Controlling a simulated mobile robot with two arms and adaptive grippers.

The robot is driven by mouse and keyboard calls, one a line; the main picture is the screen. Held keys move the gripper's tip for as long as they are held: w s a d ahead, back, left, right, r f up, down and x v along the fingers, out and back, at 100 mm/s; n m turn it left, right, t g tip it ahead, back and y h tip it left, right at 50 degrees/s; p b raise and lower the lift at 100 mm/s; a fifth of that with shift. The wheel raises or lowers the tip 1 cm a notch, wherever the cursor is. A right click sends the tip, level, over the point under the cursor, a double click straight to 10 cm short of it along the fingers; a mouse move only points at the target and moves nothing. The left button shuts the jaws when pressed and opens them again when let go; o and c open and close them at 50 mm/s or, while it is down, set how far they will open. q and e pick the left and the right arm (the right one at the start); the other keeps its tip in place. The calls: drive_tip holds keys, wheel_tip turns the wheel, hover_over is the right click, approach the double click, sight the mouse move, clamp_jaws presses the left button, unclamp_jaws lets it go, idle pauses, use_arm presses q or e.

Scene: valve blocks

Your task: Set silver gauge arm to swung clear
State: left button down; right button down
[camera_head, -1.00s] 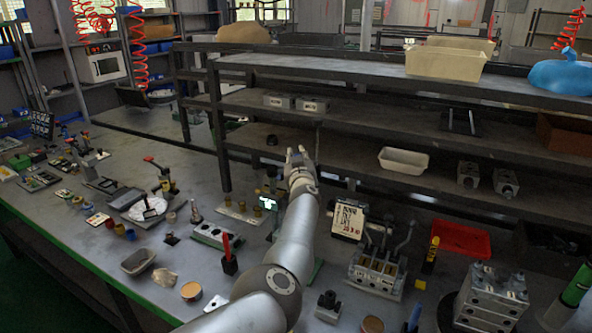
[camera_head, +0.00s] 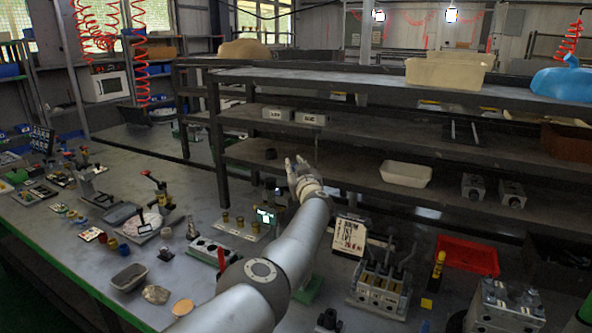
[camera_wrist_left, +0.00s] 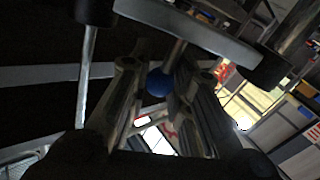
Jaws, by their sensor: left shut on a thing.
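In the head view my left gripper (camera_head: 297,164) is at the end of the outstretched arm, in front of the dark shelf rack. In the left wrist view its two fingers are on either side of a blue ball knob (camera_wrist_left: 158,82) and are shut on it. The knob sits on a short rod joined to a silver bar (camera_wrist_left: 190,22) with dark cylinders at its ends, which looks like the gauge arm. In the head view the knob and bar cannot be made out. My right gripper is not in view.
The dark rack (camera_head: 400,140) stands behind the gripper, with a cream tray (camera_head: 406,173) on its lower shelf. On the bench are a sign board (camera_head: 347,237), a lever valve block (camera_head: 380,290), a red tray (camera_head: 467,256) and a metal block stack (camera_head: 507,308). Many small fixtures crowd the left side.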

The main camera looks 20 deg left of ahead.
use_arm(q)
drive_tip(key=c, duration=1.3)
unclamp_jaws()
drive_tip(key=shift+w, duration=0.1)
wheel_tip(320, 180, up, 10)
